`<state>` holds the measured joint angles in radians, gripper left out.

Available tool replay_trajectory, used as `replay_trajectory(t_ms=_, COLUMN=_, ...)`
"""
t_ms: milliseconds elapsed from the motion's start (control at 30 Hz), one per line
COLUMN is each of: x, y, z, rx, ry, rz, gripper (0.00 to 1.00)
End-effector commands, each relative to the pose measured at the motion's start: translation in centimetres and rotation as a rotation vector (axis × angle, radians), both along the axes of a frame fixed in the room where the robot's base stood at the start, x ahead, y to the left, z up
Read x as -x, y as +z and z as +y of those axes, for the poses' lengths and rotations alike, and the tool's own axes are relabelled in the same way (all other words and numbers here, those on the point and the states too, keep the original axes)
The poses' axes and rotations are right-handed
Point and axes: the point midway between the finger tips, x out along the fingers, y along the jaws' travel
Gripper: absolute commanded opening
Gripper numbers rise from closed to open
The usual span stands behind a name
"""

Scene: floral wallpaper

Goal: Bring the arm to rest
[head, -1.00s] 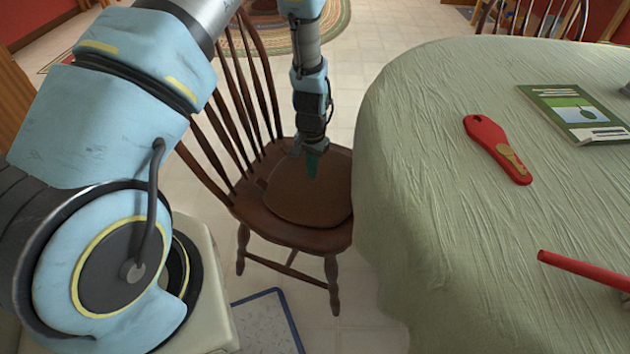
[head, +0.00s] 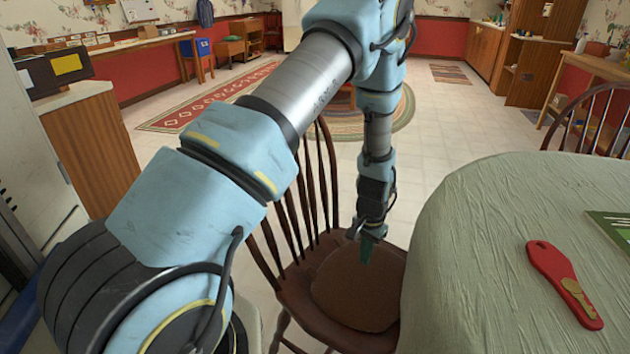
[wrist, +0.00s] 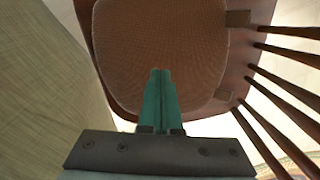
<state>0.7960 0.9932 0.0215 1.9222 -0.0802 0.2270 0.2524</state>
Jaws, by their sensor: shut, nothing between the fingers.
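My gripper (head: 367,252) points down above the brown seat of a wooden chair (head: 312,296). Its green fingers are shut together with nothing between them, as the wrist view (wrist: 160,95) shows. The seat carries a brown cushion (head: 358,292), which fills the upper middle of the wrist view (wrist: 165,45). The fingertips appear over the cushion; I cannot tell the exact gap. My arm reaches forward from the lower left and bends down at the elbow.
A table with a pale green cloth (head: 480,260) stands close on the right of the chair. On it lie a red object with a tan patch (head: 562,282) and a green book (head: 612,226). The chair's spindles (head: 318,180) rise close to my arm. Open tiled floor (head: 440,115) lies beyond.

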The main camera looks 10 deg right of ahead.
Motion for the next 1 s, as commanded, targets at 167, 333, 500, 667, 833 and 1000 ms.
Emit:
replay_trajectory(t_ms=167, x=-1.7, y=4.2, z=2.2, rx=0.013, ry=0.075, rz=-0.011, gripper=0.00)
replay_trajectory(t_ms=333, x=-3.9, y=12.8, z=8.3, rx=0.037, ry=0.249, rz=-0.031, gripper=0.00)
replay_trajectory(t_ms=500, x=-3.9, y=20.9, z=15.6, rx=0.055, ry=0.436, rz=-0.054, gripper=0.00)
replay_trajectory(t_ms=667, x=-1.8, y=27.3, z=22.2, rx=0.068, ry=0.612, rz=-0.081, gripper=0.00)
replay_trajectory(t_ms=833, x=1.4, y=31.6, z=27.4, rx=0.074, ry=0.762, rz=-0.107, gripper=0.00)
replay_trajectory(t_ms=1000, x=3.6, y=33.3, z=29.8, rx=0.076, ry=0.843, rz=-0.120, gripper=0.00)
